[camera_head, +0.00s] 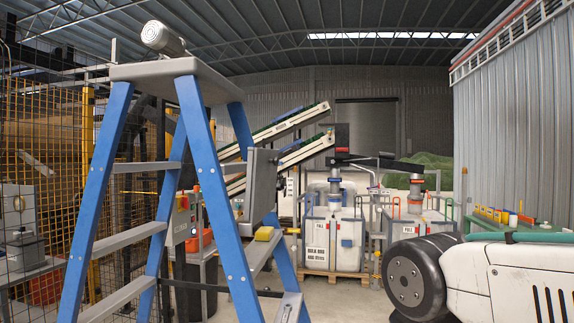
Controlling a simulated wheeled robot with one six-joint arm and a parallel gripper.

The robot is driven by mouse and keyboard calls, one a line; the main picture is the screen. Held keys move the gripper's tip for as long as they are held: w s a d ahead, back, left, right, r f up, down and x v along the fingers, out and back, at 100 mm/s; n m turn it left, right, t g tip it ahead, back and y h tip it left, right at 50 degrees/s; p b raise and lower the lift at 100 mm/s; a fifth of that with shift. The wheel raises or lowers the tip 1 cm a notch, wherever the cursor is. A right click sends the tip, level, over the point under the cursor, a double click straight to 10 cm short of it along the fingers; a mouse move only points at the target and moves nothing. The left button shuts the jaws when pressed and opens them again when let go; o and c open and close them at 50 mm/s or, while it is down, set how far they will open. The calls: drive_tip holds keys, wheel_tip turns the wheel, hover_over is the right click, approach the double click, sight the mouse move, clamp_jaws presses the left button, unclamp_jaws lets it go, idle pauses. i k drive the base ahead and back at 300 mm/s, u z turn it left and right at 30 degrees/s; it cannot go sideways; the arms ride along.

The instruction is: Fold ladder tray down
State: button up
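A blue stepladder (102,185) with a grey top cap (180,70) stands open at the left and centre. A grey upright panel (263,187) sits at its right side between the blue rails; it looks like the ladder tray, standing near vertical. How the panel is hinged cannot be made out. A yellow block (264,233) rests on a grey step or ledge below the panel. A metal cylinder (162,38) lies on the top cap. My gripper is not in view; a white and dark arm part of mine fills the lower right.
Yellow mesh fencing (40,130) stands behind the ladder at left. White bulk containers (334,238) stand on a wooden pallet (334,276) beyond the ladder, with inclined conveyors (285,135) above. A ledge with coloured items (500,214) runs along the right wall.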

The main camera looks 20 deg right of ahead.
sight(263, 163)
drive_tip(key=z, duration=0.6)
drive_tip(key=i, duration=0.95)
drive_tip(key=u, duration=0.2)
